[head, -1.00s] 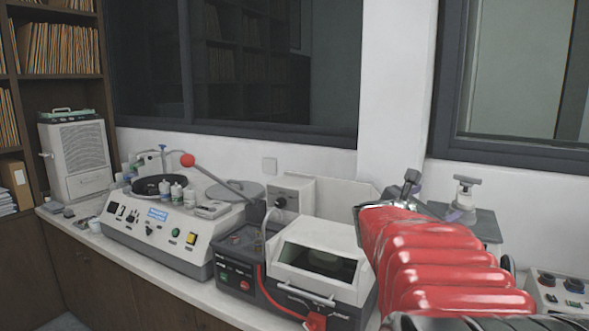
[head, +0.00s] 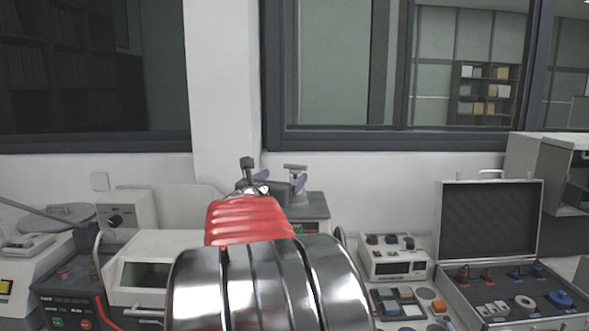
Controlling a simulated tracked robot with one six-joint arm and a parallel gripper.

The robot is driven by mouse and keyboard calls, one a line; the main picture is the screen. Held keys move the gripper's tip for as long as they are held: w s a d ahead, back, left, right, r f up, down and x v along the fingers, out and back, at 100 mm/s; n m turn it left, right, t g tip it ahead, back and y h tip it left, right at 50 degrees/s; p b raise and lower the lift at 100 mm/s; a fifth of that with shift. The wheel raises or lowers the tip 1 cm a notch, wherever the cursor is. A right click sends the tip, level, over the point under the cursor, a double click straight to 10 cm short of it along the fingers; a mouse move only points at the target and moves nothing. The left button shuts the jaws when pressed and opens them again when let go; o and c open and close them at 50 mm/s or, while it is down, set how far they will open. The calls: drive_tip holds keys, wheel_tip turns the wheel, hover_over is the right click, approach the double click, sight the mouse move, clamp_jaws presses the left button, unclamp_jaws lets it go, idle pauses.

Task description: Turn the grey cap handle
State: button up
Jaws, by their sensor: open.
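The grey cap handle (head: 295,167) is a T-shaped grip on a short post, on top of the mounting press (head: 318,205) at the middle of the head view. My red-sleeved arm hides much of the press. My gripper (head: 280,180) is just beyond the sleeve, with its purple-tipped fingers apart and nothing seen between them. The right fingertip overlaps the handle's post in the picture, just below the crossbar. I cannot tell whether they touch.
A white-topped cutting machine (head: 160,255) stands to the left. A small control box (head: 385,262) and an open case (head: 490,225) with several parts stand to the right. The wall and window sill (head: 380,143) close off the back.

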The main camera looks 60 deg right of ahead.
sight(295, 166)
drive_tip(key=d, duration=0.4)
drive_tip(key=w+d, duration=0.1)
drive_tip(key=d, duration=0.6)
drive_tip(key=shift+w+d, duration=0.25)
drive_tip(key=shift+d, duration=0.1)
drive_tip(key=shift+c, duration=0.2)
drive_tip(key=c, duration=1)
drive_tip(key=shift+r+n+t+y, duration=0.15)
drive_tip(key=shift+r+n+t, duration=0.1)
drive_tip(key=shift+n+t, duration=0.6)
drive_tip(key=shift+r+n+t+y, duration=0.2)
drive_tip(key=shift+n+t, duration=0.25)
drive_tip(key=shift+t, duration=1)
drive_tip(key=shift+f+y, duration=0.15)
drive_tip(key=shift+y, duration=0.1)
